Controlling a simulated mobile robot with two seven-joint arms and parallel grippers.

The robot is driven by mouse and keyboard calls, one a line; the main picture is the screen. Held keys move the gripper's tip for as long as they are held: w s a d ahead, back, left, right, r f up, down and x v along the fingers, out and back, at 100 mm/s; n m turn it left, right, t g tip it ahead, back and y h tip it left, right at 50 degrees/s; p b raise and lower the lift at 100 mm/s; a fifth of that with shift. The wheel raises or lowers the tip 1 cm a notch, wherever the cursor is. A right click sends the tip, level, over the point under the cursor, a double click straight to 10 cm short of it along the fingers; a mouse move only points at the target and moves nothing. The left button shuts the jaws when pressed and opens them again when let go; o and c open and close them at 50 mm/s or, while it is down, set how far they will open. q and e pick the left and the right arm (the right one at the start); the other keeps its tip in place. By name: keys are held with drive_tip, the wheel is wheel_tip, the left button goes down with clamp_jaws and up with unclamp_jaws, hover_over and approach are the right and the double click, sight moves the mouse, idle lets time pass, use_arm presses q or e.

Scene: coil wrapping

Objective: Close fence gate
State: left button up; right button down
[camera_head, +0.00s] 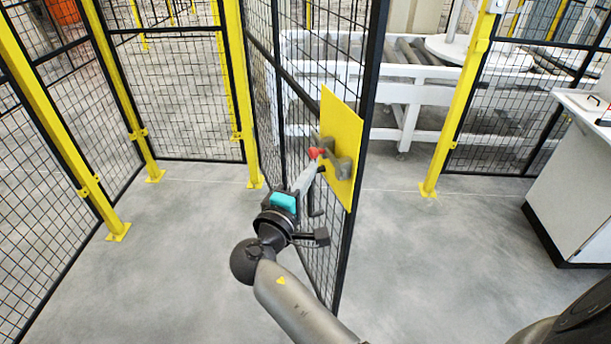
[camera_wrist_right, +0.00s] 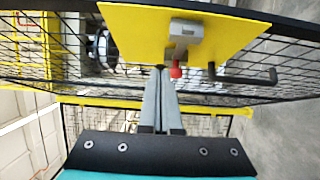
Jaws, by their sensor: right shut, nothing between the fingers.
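The fence gate (camera_head: 322,240) is a black mesh panel standing open, swung toward me from a yellow post on its left. A yellow plate (camera_head: 345,105) sits near its free edge, with a grey latch block (camera_head: 345,166) and a red knob (camera_head: 315,153). My right gripper (camera_head: 320,166) is shut and empty, its tips close to the latch. In the right wrist view the shut fingers (camera_wrist_right: 163,73) point at the plate (camera_wrist_right: 225,45), just below the red knob (camera_wrist_right: 176,70) and beside a black bent handle (camera_wrist_right: 245,78). I cannot tell whether they touch. My left gripper is out of view.
A yellow post (camera_head: 457,110) stands right of the gate, with a gap between it and the gate's free edge. A white roller conveyor (camera_head: 415,95) is behind. A white cabinet (camera_head: 570,200) stands at right. Fixed fence (camera_head: 60,200) is at left. The grey floor is clear.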

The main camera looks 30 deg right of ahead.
sight(343, 144)
drive_tip(key=w+d, duration=0.1)
drive_tip(key=d, duration=0.1)
drive_tip(key=w+d+p, duration=0.1)
drive_tip(key=d, duration=0.2)
drive_tip(key=w+d, duration=0.1)
drive_tip(key=d, duration=0.2)
drive_tip(key=shift+w, duration=0.35)
drive_tip(key=shift+d, duration=0.45)
drive_tip(key=shift+s, duration=0.1)
